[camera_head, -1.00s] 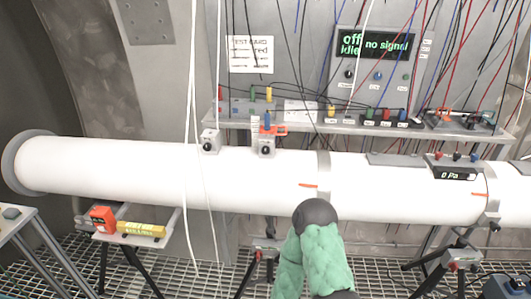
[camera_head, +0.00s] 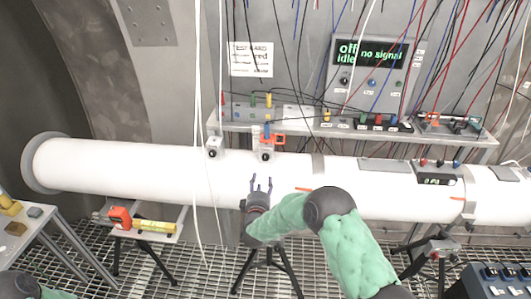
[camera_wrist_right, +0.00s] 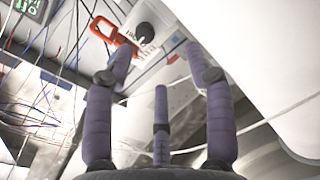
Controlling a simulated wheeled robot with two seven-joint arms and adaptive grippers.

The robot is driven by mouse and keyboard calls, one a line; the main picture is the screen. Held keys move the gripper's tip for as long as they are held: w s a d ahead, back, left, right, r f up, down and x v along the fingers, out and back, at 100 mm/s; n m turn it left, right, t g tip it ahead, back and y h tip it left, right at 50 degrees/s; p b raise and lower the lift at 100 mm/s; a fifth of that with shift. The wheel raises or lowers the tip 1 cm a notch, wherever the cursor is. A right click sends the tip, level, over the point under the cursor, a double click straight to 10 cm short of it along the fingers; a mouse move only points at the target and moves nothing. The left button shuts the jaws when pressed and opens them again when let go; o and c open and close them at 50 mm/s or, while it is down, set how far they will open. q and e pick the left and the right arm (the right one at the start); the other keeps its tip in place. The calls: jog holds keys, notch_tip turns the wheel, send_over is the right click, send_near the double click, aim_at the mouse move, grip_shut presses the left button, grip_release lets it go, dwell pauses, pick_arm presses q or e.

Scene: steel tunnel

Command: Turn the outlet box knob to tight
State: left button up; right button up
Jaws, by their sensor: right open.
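Two small grey boxes with black knobs sit on top of the white pipe. The left box (camera_head: 214,148) is plain; the right box (camera_head: 266,145) has an orange-red clip (camera_head: 279,139) and a blue piece above it. I cannot read which one is the outlet box. The right box's knob (camera_head: 266,157) faces me and also shows in the right wrist view (camera_wrist_right: 144,32). My right gripper (camera_head: 262,182) is open and empty, its fingers pointing up, in front of the pipe below that knob. My left gripper is out of view.
The white pipe (camera_head: 120,175) crosses the view. A shelf (camera_head: 300,131) with plugs and hanging wires runs behind it. White cables (camera_head: 199,100) hang in front of the pipe at left. Tripods stand on the grating below. A small table (camera_head: 50,235) is at left.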

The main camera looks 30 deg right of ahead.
aim_at(266, 159)
jog(key=shift+h, duration=0.3)
jog(key=x, duration=0.3)
jog(key=r+x, duration=0.1)
jog(key=x, duration=0.3)
jog(key=r+x, duration=0.1)
jog(key=x, duration=0.3)
jog(key=shift+d+r, duration=0.15)
jog(key=shift+d, duration=0.2)
jog(key=shift+s, duration=0.1)
grip_shut()
